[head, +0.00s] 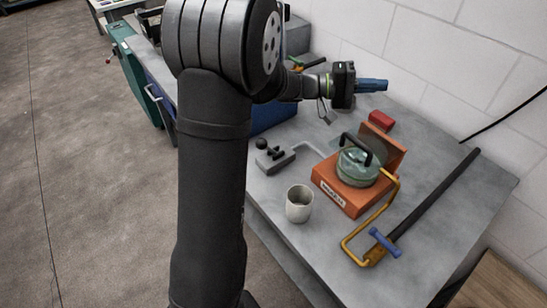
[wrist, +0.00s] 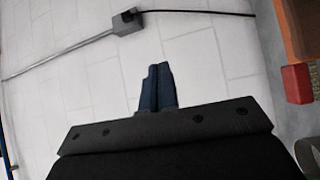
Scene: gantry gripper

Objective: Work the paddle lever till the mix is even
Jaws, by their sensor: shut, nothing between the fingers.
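My gripper (head: 385,85) is over the back of the grey bench in the head view, its blue fingers pointing right. In the wrist view the fingers (wrist: 158,72) are shut together with nothing between them. An orange box (head: 338,196) with a white label carries a round green vessel (head: 355,172) with a black handle on top. A bent yellow rod (head: 397,188) runs from beside the box towards the front and has a blue grip (head: 384,243) near its lower end. Which part is the paddle lever, and the mix itself, I cannot tell. My gripper touches none of these.
A pale cup (head: 299,204) stands in front of the box. A grey device with black knobs (head: 275,157) lies to the left. A red block (head: 381,121) sits behind the box. A long black bar (head: 436,197) lies at the right. A white wall (head: 420,45) closes the back.

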